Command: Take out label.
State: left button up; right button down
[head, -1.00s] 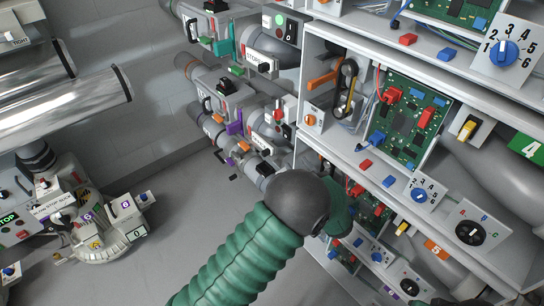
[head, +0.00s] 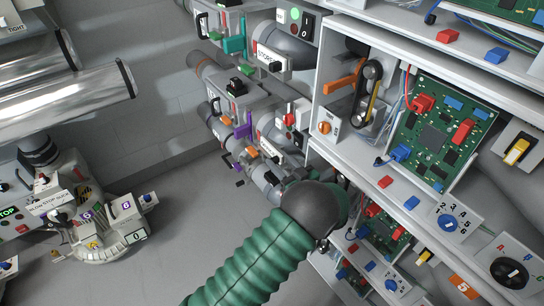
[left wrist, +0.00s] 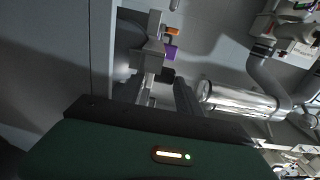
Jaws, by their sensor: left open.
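White label plates sit on the wall-side tube units. The upper label (head: 271,58) carries dark lettering, and a lower label (head: 267,125) sits on the unit below, with lettering too small to read. In the head view my left arm's green sleeve and dark joint hide its fingers, below and right of the lower units. In the left wrist view my left gripper (left wrist: 160,88) shows two dark, spread fingers, open. A grey unit with orange and purple parts (left wrist: 170,50) lies just beyond them. I see no label held. My right gripper is not in view.
A white shelf rack with circuit boards (head: 440,130) and dials (head: 449,222) stands at the right, close to my left arm. A round control console (head: 100,235) and metal tubes (head: 70,90) are at the left. Grey floor between them is clear.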

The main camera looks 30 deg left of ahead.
pick_arm(q)
jog(key=shift+r, duration=0.1)
jog(key=shift+d, duration=0.1)
jog(key=c, duration=0.4)
grip_shut()
jog(key=shift+r, duration=0.1)
